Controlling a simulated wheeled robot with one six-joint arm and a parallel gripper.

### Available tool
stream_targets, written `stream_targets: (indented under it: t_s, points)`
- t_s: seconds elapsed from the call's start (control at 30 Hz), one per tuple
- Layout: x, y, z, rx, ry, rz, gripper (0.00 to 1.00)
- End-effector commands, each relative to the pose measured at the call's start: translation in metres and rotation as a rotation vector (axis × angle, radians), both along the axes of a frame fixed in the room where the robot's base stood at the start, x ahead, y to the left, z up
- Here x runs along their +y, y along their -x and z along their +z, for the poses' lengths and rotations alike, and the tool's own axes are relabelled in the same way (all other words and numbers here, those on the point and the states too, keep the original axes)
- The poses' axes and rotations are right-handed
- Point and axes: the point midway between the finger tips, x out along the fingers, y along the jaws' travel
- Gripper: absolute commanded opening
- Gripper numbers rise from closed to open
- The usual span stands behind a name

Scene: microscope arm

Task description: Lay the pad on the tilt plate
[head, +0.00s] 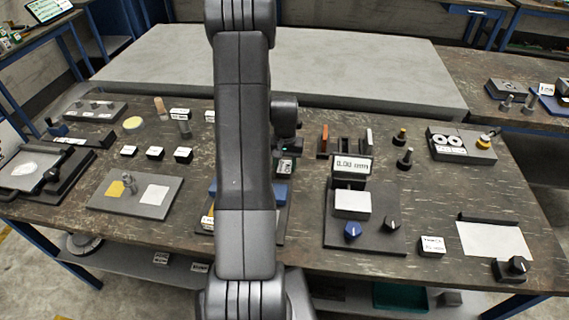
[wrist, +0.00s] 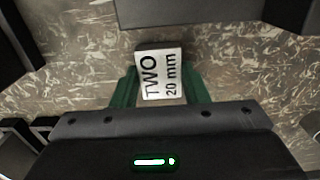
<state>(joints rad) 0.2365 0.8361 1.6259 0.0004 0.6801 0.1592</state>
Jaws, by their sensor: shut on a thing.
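My gripper (wrist: 160,88) has green fingers closed on the sides of a small dark block (wrist: 161,75), whose white label reads "TWO 20 mm". In the head view my arm hides most of the gripper; part of it and a white label (head: 286,167) show just right of the arm. I cannot tell for sure which thing is the pad. A white square (head: 153,194) and a yellow square (head: 116,188) lie on a grey board at the left. I cannot tell for sure which thing is the tilt plate; a blue-edged fixture is partly hidden behind my arm.
A device with a display (head: 352,166), a white block (head: 352,204) and two knobs stands right of my arm. A white sheet (head: 493,240) lies at the far right. Several small labelled blocks (head: 155,153) stand at the left. A long grey slab (head: 340,72) lies behind.

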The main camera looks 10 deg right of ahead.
Motion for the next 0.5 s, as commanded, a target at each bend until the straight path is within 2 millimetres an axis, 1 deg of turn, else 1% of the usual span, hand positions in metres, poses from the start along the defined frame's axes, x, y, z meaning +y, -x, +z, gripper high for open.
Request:
stream_targets:
  t_s: [0.07, 0.27, 0.4, 0.43, 0.47, 0.5]
  points:
    - [0.0, 0.0, -0.004, 0.0, 0.0, 0.0, 0.04]
    - [-0.0002, -0.0004, -0.0042, -0.001, 0.0, 0.0, 0.04]
    - [-0.0001, -0.0004, -0.0089, -0.001, 0.0, 0.0, 0.04]
    - [0.0, -0.0001, -0.0075, -0.001, 0.0, 0.0, 0.47]
    - [0.0, -0.0001, -0.0072, -0.001, 0.0, 0.0, 0.52]
    - [0.0, -0.0001, -0.0072, 0.0, 0.0, 0.0, 0.6]
